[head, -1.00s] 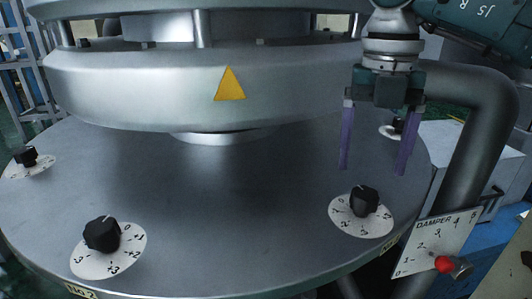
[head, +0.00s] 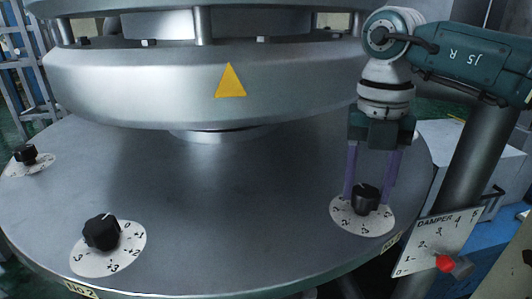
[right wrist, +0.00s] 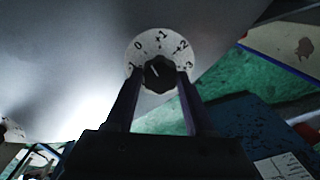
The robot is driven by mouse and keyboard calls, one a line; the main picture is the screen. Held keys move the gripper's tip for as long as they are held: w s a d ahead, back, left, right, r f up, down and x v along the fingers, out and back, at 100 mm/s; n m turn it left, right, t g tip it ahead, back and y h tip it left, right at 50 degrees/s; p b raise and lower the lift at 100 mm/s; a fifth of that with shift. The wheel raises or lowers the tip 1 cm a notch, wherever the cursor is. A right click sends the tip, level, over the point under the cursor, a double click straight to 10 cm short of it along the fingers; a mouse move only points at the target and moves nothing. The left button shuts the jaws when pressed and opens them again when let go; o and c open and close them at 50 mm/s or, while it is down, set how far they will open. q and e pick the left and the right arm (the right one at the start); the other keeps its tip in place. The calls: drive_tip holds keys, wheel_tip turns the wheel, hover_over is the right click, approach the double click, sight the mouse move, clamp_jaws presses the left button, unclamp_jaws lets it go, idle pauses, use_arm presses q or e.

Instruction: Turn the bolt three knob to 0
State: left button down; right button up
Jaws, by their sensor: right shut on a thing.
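The black knob (head: 366,199) sits on a white numbered dial (head: 343,219) at the right of the round grey plate. My right gripper (head: 370,197) has come down from above, with its two purple fingers shut on the knob from either side. In the right wrist view the knob (right wrist: 159,73) is between the fingertips (right wrist: 159,76). Its white pointer line points up and left, roughly toward the 0 mark on the dial (right wrist: 160,42). The exact reading is hard to tell. My left gripper is out of view.
Another knob (head: 101,232) with its dial is at front left, near a NO2 label (head: 82,290). A third knob (head: 26,154) is at far left. The large grey ring (head: 205,85) stands behind. A DAMPER panel (head: 425,243) with a red knob is at lower right.

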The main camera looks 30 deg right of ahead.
sight(364, 191)
drive_tip(key=c, duration=0.7)
drive_tip(key=shift+n, duration=1.6)
clamp_jaws()
drive_tip(key=o, duration=1.3)
unclamp_jaws()
wheel_tip(364, 191, up, 10)
drive_tip(key=shift+a, duration=0.15)
